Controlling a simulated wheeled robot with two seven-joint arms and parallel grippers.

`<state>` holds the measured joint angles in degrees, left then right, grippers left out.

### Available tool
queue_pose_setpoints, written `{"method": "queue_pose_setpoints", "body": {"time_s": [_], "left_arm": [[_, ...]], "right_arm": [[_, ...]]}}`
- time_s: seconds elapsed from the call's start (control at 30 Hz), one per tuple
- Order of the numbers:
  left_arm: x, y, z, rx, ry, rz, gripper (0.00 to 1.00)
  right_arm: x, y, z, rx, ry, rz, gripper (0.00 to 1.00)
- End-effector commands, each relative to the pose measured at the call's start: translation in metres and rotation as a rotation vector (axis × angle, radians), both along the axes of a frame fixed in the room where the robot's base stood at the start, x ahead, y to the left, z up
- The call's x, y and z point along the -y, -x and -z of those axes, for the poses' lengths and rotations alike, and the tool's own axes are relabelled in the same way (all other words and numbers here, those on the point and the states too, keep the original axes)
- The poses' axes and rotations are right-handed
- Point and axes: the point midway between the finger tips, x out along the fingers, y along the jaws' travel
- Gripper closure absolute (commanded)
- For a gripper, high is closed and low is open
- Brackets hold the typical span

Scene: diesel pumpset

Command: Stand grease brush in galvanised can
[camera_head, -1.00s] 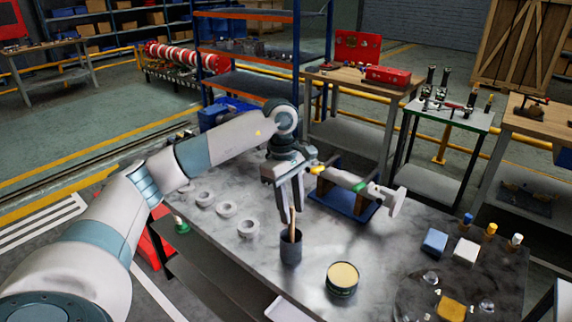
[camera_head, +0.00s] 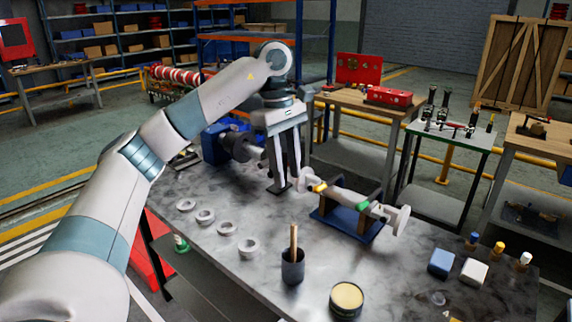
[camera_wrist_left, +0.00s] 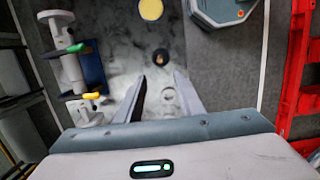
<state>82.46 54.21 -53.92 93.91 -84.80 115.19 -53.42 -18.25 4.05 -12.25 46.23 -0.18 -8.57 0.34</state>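The dark grey can (camera_head: 292,268) stands upright on the marbled tabletop. The grease brush stands inside it with its wooden handle (camera_head: 294,241) pointing up, nearly vertical; its lower end is hidden in the can. In the left wrist view the can (camera_wrist_left: 160,53) lies beyond the fingertips. My left gripper (camera_head: 287,187) is behind and above the can, clear of the handle. Its fingers are apart with nothing between them in the left wrist view (camera_wrist_left: 160,88). My right gripper is not in view.
A round tin with a yellow top (camera_head: 346,298) stands right of the can. Several pale rings (camera_head: 226,228) lie to the left. A pump shaft on a blue stand (camera_head: 347,222) is behind right. Blue and white blocks (camera_head: 441,262) and small bottles (camera_head: 498,250) are at the right.

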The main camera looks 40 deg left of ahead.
Motion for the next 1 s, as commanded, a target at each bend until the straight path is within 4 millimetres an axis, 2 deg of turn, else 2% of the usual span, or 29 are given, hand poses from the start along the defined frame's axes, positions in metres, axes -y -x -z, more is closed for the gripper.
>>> {"method": "queue_pose_setpoints", "body": {"time_s": [0.23, 1.0], "left_arm": [[-0.0015, 0.0001, -0.0105, 0.000, 0.000, 0.000, 0.65], [-0.0015, 0.0000, -0.0106, 0.000, 0.000, 0.000, 0.65]], "right_arm": [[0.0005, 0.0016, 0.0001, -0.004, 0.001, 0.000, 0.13], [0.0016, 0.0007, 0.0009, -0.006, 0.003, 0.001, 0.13]]}}
